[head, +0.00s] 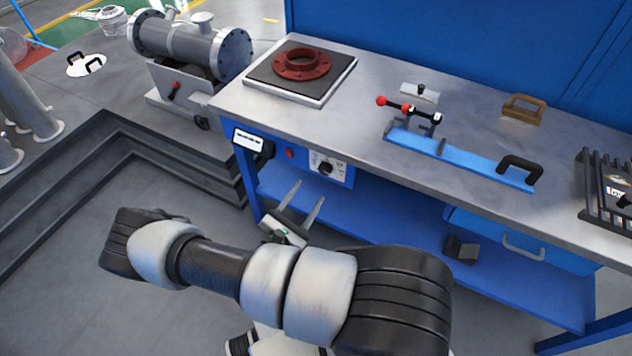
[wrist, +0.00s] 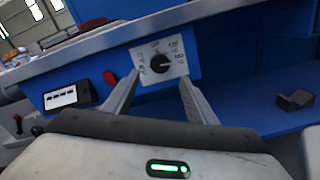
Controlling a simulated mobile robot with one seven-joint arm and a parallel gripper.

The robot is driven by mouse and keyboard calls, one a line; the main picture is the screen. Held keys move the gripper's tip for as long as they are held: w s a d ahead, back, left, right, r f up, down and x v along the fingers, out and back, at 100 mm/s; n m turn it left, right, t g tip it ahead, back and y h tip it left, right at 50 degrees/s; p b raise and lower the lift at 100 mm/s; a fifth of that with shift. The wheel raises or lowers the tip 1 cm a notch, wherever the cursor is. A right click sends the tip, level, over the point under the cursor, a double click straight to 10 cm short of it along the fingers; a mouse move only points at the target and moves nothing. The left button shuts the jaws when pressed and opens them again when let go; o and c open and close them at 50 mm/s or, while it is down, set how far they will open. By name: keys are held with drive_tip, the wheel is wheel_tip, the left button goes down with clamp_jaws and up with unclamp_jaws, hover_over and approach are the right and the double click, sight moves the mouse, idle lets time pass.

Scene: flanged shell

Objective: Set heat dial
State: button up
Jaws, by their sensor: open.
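The heat dial is a black round knob (head: 326,168) on a white marked plate, set in the blue front panel below the bench top. In the wrist view the dial (wrist: 160,63) sits ahead of my gripper, seen between its two fingers. My gripper (head: 305,205) is open and empty, below and in front of the dial in the head view. In the wrist view its fingertips (wrist: 158,80) point toward the panel, apart from the dial. Some scale marks show around the knob, too small to read surely.
A red switch (wrist: 110,78) and a white display box (wrist: 60,97) sit left of the dial. Above is a hot plate (head: 270,85) bearing a red flange (head: 302,63). The bench top edge overhangs the panel. A blue shelf (head: 400,235) lies below. Floor in front is open.

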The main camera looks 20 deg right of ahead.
drive_tip(key=v, duration=0.8)
